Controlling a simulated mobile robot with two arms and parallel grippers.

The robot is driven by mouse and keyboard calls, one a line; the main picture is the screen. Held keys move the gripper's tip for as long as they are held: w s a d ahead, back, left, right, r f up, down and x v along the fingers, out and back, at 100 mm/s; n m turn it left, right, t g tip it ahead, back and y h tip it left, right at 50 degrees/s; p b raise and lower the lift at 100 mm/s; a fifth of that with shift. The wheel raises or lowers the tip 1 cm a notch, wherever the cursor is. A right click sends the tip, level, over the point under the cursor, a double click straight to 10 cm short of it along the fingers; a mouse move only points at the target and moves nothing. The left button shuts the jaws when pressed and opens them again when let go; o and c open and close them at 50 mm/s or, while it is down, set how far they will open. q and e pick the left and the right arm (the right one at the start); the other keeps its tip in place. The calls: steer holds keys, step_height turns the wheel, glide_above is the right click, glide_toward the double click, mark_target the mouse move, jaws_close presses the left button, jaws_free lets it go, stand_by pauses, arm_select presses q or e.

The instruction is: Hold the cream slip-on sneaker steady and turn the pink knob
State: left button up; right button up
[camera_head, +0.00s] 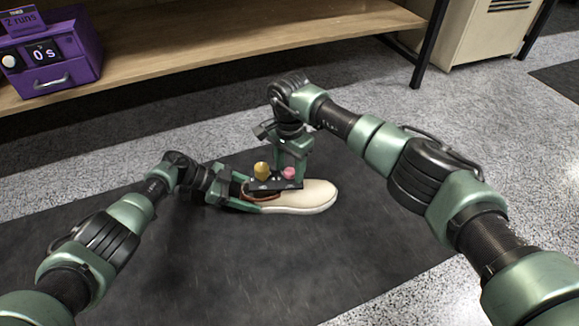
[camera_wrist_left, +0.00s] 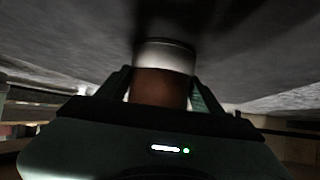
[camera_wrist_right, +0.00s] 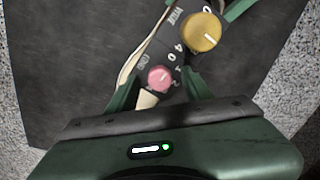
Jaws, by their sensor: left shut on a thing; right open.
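The cream slip-on sneaker (camera_head: 310,196) lies on the dark mat, toe to the right. My left gripper (camera_head: 250,202) is shut on its heel end; the left wrist view shows the white and brown heel (camera_wrist_left: 162,85) between the fingers. A black panel with a yellow knob (camera_head: 261,170) and the pink knob (camera_head: 289,173) sits over the shoe's opening. My right gripper (camera_wrist_right: 155,88) is open, pointing down from above, with its fingertips on either side of the pink knob (camera_wrist_right: 160,78). I cannot tell if they touch it. The yellow knob (camera_wrist_right: 200,33) is beyond them.
The dark mat (camera_head: 350,270) is clear around the shoe. A wooden bench (camera_head: 200,50) stands behind it, with a purple timer box (camera_head: 70,60) reading "0 s" at its left. A beige cabinet (camera_head: 480,35) stands at the back right.

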steer(key=shift+c, duration=0.3)
jaws_close()
steer(key=shift+m, duration=0.4)
steer(key=m, duration=0.3)
steer(key=shift+m, duration=2.4)
steer(key=shift+o, duration=0.3)
jaws_free()
